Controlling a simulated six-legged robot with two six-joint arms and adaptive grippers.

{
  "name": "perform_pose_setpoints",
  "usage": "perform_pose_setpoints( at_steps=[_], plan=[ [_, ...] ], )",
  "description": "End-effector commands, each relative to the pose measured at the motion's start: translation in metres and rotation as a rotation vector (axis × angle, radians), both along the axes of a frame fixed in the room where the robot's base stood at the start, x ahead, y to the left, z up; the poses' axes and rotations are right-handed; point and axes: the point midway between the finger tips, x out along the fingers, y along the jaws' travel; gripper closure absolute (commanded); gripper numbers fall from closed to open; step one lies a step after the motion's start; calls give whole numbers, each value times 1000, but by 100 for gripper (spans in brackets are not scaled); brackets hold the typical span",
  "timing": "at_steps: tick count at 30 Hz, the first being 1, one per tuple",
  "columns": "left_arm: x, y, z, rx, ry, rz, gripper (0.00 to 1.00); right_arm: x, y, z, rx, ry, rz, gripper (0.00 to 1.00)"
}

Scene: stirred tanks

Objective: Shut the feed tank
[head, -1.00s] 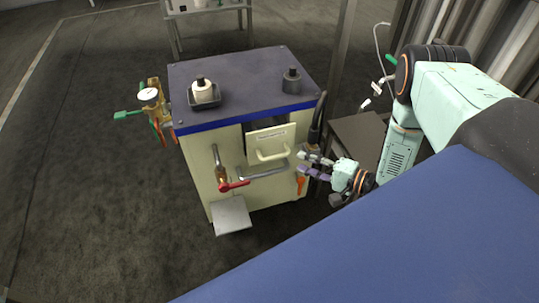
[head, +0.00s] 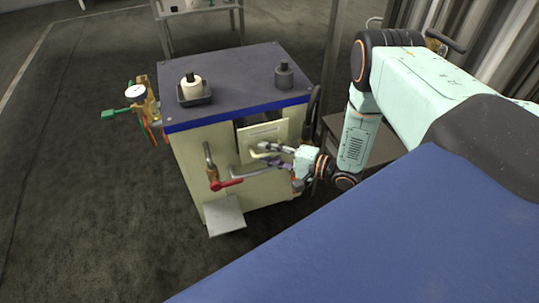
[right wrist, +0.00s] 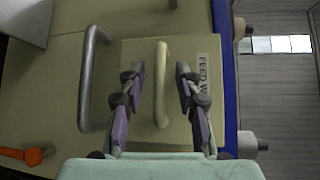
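The feed tank is a cream cabinet (head: 188,170) with a dark blue-edged top. Its front panel (head: 262,131) leans outward, with a dark gap above it. In the right wrist view, this panel (right wrist: 185,50) carries a label starting "FEED W" and a pale bar handle (right wrist: 161,90). My right gripper (head: 266,155) is at the panel's handle. In the right wrist view, its fingers (right wrist: 158,70) are open, one on each side of the pale handle, with gaps visible. My left gripper is not in view.
Below the panel is a grey bar handle (right wrist: 88,80). A red-handled valve (head: 224,184) and a metal shelf (head: 226,216) are on the cabinet front. A gauge with brass fittings (head: 135,92) is on the left side. Floor at left is clear.

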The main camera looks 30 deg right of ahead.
Motion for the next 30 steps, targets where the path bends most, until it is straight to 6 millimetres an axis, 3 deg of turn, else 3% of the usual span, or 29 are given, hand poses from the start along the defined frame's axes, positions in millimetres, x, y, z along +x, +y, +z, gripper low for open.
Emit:
perform_pose_setpoints(
  at_steps=[7,18,30],
  plan=[
    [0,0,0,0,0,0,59,1,0,0,-1,-1,1,68],
    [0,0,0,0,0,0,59,0,0,0,-1,-1,1,99],
    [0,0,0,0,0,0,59,0,0,0,-1,-1,1,100]
  ],
)
